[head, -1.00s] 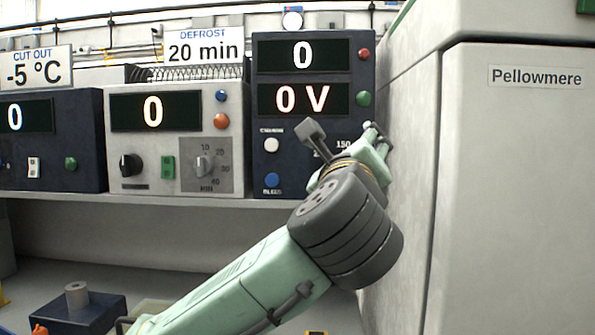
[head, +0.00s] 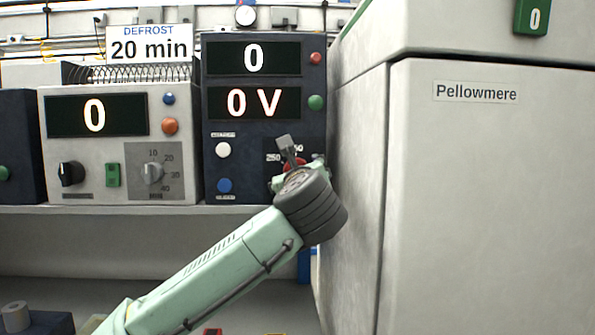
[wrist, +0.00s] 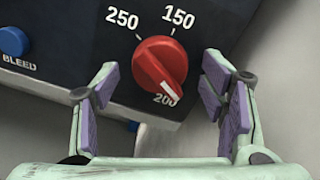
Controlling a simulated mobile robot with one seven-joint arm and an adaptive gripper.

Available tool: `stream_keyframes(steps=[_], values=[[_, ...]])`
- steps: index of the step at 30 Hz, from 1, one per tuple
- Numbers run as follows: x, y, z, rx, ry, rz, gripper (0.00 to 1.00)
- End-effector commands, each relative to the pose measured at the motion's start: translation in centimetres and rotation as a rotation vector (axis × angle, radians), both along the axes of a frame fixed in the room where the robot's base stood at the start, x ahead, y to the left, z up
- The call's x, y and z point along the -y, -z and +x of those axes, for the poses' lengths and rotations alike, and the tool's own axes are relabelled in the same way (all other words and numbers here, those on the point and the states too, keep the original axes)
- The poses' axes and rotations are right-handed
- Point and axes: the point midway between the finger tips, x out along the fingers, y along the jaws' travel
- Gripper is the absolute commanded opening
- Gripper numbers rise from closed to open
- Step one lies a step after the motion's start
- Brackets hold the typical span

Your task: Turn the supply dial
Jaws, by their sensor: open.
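The supply dial appears to be the red knob (wrist: 160,65) low on the dark blue panel. In the wrist view its white pointer mark is toward the 200 label, with 250 and 150 on the other side. In the head view a little red of the knob (head: 293,163) shows behind my gripper. My gripper (wrist: 160,88) is open and empty in the wrist view. Its purple-padded fingers stand left and right of the knob, apart from it and on the near side. The dark blue panel (head: 213,120) shows 0 and 0 V.
The beige cabinet (head: 470,200) labelled Pellowmere stands close on the right. A blue bleed button (wrist: 12,41) is left of the knob. The grey defrost unit (head: 85,150) stands to the left, with a black knob (head: 70,173) and a minute dial (head: 152,172).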

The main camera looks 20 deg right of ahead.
Motion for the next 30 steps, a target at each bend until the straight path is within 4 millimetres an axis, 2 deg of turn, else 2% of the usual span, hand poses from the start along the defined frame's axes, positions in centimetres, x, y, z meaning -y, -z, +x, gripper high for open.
stream_keyframes(steps=[9,30], values=[[0.07,0.05,0.26,0.000,0.000,0.000,0.65],[0.05,0.06,0.24,-0.001,-0.001,0.000,0.18]])
